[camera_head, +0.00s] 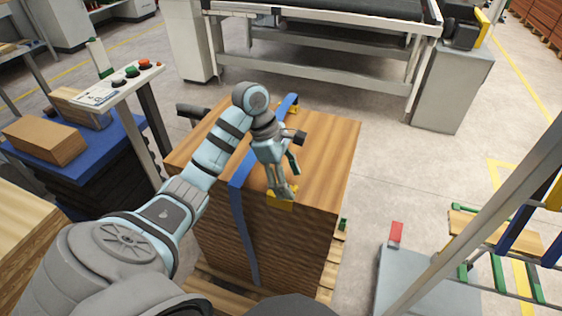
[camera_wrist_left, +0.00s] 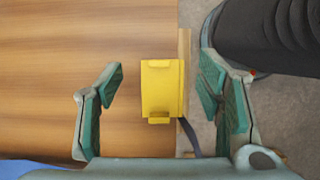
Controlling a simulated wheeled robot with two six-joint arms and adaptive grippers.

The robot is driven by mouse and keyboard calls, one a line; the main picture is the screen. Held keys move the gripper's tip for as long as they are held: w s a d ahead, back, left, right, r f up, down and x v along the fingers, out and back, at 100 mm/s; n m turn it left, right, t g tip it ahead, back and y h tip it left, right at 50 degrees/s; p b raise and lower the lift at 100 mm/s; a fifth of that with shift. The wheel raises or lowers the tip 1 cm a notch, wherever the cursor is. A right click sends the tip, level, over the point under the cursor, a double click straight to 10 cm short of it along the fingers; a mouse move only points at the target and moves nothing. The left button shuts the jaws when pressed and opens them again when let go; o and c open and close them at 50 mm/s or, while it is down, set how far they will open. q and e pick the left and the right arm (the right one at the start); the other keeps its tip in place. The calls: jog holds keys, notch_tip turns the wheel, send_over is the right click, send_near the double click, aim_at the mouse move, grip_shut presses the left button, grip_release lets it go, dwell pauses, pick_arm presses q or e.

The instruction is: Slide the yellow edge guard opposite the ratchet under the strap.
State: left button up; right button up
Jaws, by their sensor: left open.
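A yellow edge guard (camera_head: 281,203) sits on the near top edge of the wood stack (camera_head: 325,150), to the right of the blue strap (camera_head: 240,215). The strap runs over the top and down the near side. My left gripper (camera_head: 285,180) is just above this guard. In the left wrist view the guard (camera_wrist_left: 161,88) lies between the open fingers (camera_wrist_left: 162,80), with gaps on both sides. The strap (camera_wrist_left: 25,168) shows at the lower left corner there. Another yellow piece (camera_head: 294,108) is at the far edge by the strap. The ratchet cannot be made out. My right gripper is not in view.
The stack stands on a wooden pallet (camera_head: 215,285). A control panel (camera_head: 120,85) and a blue table (camera_head: 75,150) are at left. A roller machine (camera_head: 330,45) stands behind. A rack with green and blue bars (camera_head: 500,265) is at right.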

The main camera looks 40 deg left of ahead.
pick_arm(q)
jog(key=shift+b+x, duration=0.45)
jog(key=shift+x, duration=0.65)
jog(key=shift+s+r, duration=0.1)
jog(key=shift+r, duration=0.1)
jog(key=c, duration=1.3)
